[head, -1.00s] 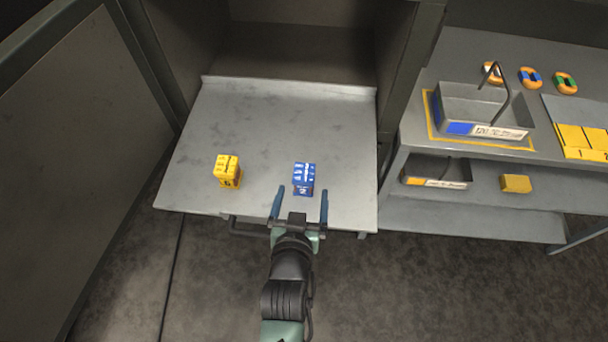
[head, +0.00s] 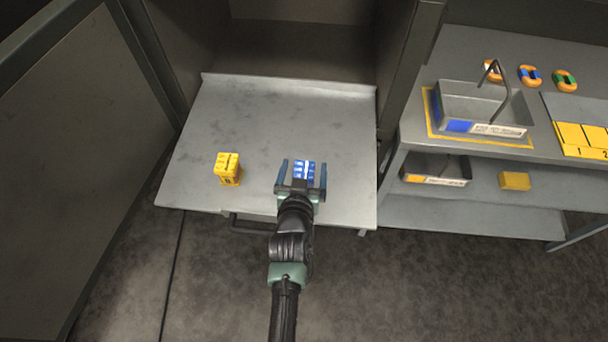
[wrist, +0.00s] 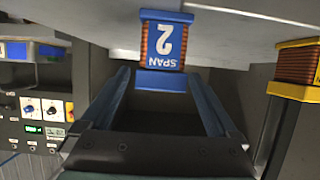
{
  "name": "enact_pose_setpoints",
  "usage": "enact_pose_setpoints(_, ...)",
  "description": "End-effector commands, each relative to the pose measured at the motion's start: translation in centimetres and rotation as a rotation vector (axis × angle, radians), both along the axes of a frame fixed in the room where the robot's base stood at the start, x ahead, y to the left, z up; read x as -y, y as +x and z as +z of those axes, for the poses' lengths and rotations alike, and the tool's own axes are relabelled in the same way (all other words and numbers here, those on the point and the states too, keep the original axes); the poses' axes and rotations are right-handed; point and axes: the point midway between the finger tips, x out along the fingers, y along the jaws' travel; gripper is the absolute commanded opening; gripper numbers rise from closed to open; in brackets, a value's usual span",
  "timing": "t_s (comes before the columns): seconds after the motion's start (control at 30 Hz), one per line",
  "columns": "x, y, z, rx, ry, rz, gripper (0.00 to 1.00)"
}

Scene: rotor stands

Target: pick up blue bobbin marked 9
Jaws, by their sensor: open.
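A blue bobbin (head: 304,168) stands on the grey shelf near its front edge. In the wrist view the blue bobbin (wrist: 163,45) has copper-coloured winding, and its white label reads SPAN 2, upside down; I see no 9 on it. My gripper (head: 303,166) is open and empty, with its blue fingers to the left and right of the bobbin in the head view. In the wrist view the bobbin is just beyond my fingertips (wrist: 157,74), roughly centred between them. The fingers partly hide its lower part in the head view.
A yellow bobbin (head: 228,169) stands on the shelf (head: 260,115) to the left. Cabinet walls flank the shelf's back. On the right, a bench holds a grey tray (head: 480,112), orange-rimmed rings and yellow numbered plates. The shelf behind the blue bobbin is clear.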

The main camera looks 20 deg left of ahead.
Motion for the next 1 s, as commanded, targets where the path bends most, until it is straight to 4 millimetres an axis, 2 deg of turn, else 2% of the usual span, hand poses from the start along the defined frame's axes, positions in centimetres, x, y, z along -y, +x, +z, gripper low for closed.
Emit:
enact_pose_setpoints(0.17,0.01,0.00,-0.01,0.000,0.000,0.000,0.95)
enact_pose_setpoints(0.6,0.03,-0.02,0.00,0.000,0.000,0.000,0.16)
enact_pose_setpoints(0.7,0.03,-0.03,-0.01,-0.001,0.000,0.000,0.00)
enact_pose_setpoints(1.0,-0.01,0.04,0.24,0.003,0.001,0.000,0.00)
